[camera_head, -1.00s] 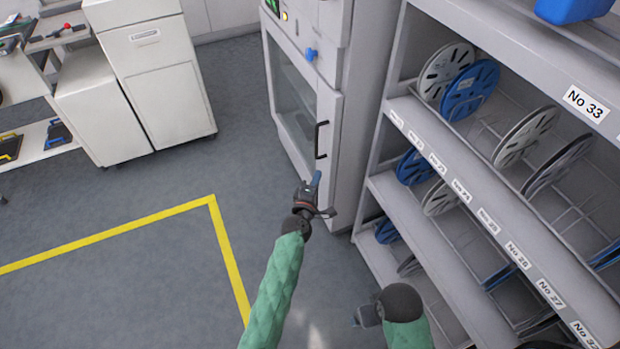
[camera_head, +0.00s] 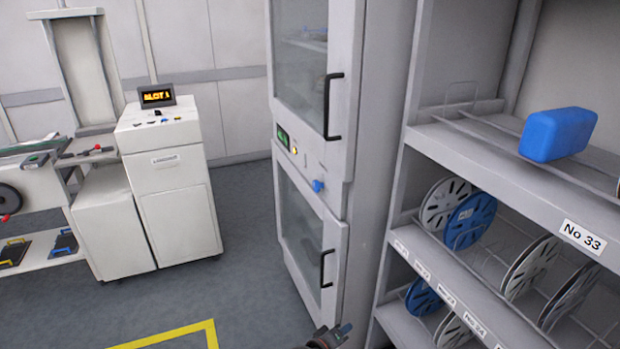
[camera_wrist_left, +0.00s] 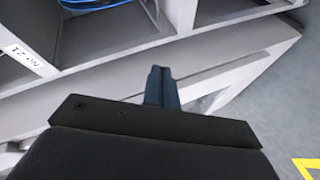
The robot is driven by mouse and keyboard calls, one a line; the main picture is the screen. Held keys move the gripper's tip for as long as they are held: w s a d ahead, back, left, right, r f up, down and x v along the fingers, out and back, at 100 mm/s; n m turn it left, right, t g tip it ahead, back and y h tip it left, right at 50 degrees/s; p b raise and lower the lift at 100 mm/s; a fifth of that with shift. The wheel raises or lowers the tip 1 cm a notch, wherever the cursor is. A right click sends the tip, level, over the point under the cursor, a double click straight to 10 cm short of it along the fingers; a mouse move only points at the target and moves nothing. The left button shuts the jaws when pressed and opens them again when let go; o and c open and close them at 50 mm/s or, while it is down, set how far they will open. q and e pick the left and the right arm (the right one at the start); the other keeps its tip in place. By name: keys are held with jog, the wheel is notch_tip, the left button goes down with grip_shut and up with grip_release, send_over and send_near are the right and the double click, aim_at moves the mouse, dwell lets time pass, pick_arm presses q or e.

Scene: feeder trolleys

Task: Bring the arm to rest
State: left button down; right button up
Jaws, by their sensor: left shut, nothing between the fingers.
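My left gripper (camera_head: 343,329) shows at the bottom edge of the head view, in front of the cabinet's lower door. Its arm is cut off by the frame. In the left wrist view the fingers of my left gripper (camera_wrist_left: 161,78) are together with nothing between them. They point toward the base of the shelf rack, apart from it as far as I can tell. My right gripper is not in the head view.
A grey cabinet (camera_head: 352,100) with glass doors and black handles stands ahead. The reel rack (camera_head: 480,150) stands right, with a blue box (camera_head: 557,134) on top. A white machine (camera_head: 172,190) stands left. Floor (camera_head: 240,250) between is clear, with yellow tape (camera_head: 175,335).

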pick_arm(q)
jog(key=s+a+r+m+g+y, duration=0.1)
jog(key=s+a+m+g+y, duration=0.25)
jog(key=s+a, duration=0.8)
jog(key=s+a+r+m+g+y, duration=0.25)
jog(key=s+a+g+y, duration=0.2)
jog(key=s+a, duration=0.75)
jog(key=s+a+f, duration=0.1)
jog(key=s+f, duration=0.1)
jog(key=s, duration=0.4)
jog(key=s+a+f+g, duration=0.1)
jog(key=s+f, duration=0.2)
jog(key=s, duration=0.3)
jog(key=shift+s+a+f+m+y, duration=0.2)
jog(key=shift+s+f+m+y, duration=0.1)
jog(key=shift+s, duration=0.1)
